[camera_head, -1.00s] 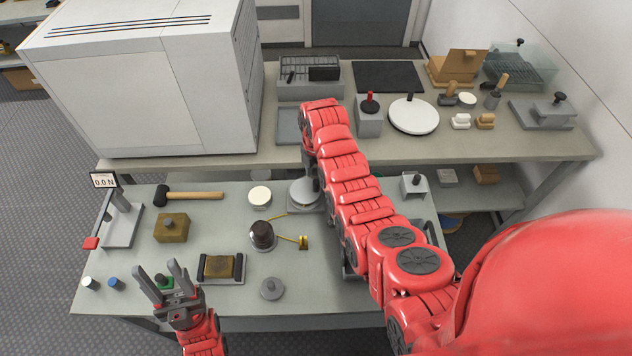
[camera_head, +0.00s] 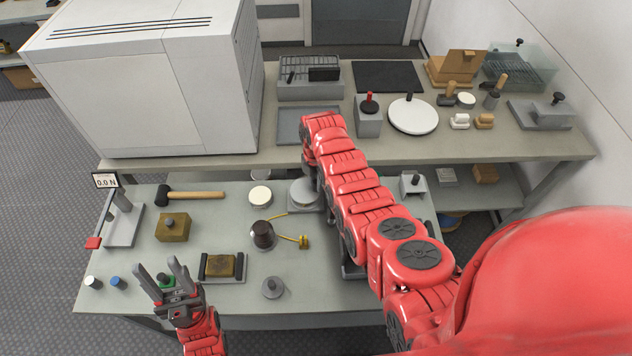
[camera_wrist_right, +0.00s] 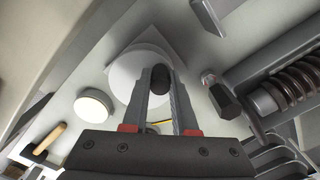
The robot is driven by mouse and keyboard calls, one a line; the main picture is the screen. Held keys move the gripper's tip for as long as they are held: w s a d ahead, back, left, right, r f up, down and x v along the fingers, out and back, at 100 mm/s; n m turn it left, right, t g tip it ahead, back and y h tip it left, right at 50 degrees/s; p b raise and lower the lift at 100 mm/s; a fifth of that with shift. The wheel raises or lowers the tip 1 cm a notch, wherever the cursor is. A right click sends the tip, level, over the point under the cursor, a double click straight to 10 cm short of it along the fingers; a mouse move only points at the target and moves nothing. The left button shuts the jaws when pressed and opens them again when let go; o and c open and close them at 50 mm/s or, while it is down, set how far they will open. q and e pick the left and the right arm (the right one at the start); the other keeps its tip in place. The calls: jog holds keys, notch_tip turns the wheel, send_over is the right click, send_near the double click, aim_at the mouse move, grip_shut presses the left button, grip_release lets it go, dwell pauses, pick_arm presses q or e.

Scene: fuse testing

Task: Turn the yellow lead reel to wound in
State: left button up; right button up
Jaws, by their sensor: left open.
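The yellow lead reel is a pale grey disc (camera_head: 302,193) on a square plate at the back of the near bench, partly hidden by my right arm. It also shows in the right wrist view (camera_wrist_right: 128,78). A yellow lead (camera_head: 277,216) runs from near it to a dark brown dome (camera_head: 263,233), and on to a yellow clip (camera_head: 304,241). My right gripper (camera_wrist_right: 161,76) is over the disc, with its fingers on both sides of the reel's dark upright knob (camera_wrist_right: 160,80). My left gripper (camera_head: 164,268) is open and empty above the bench's front left.
A hammer (camera_head: 195,195), a brass block (camera_head: 173,227), a fuse-like holder (camera_head: 221,267), a grey knobbed weight (camera_head: 272,287) and a force gauge stand (camera_head: 123,222) are on the near bench. A large white cabinet (camera_head: 150,85) stands behind at left.

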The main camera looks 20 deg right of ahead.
grip_shut()
jog(key=shift+m, duration=0.3)
